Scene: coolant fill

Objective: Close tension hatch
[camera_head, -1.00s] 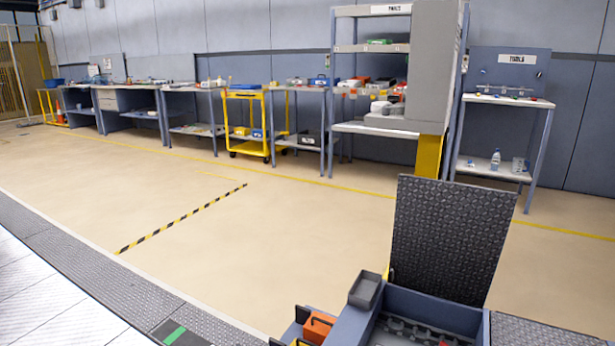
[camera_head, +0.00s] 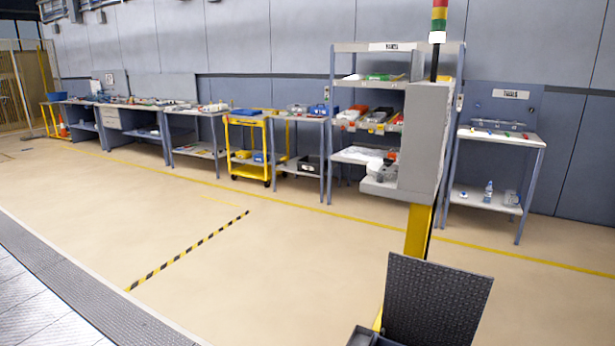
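The hatch lid (camera_head: 437,302), a dark grey diamond-plate panel, stands open and nearly upright at the bottom right of the head view. Its lower edge and the opening below it are cut off by the bottom of the picture. A small dark grey tray (camera_head: 366,337) shows at the bottom edge, just left of the lid. Neither of my grippers is in view.
A yellow post (camera_head: 418,232) with a grey cabinet (camera_head: 424,140) and a signal light (camera_head: 438,22) stands behind the lid. Shelves, workbenches and a yellow cart (camera_head: 247,146) line the back wall. The beige floor (camera_head: 290,270) on the left is clear.

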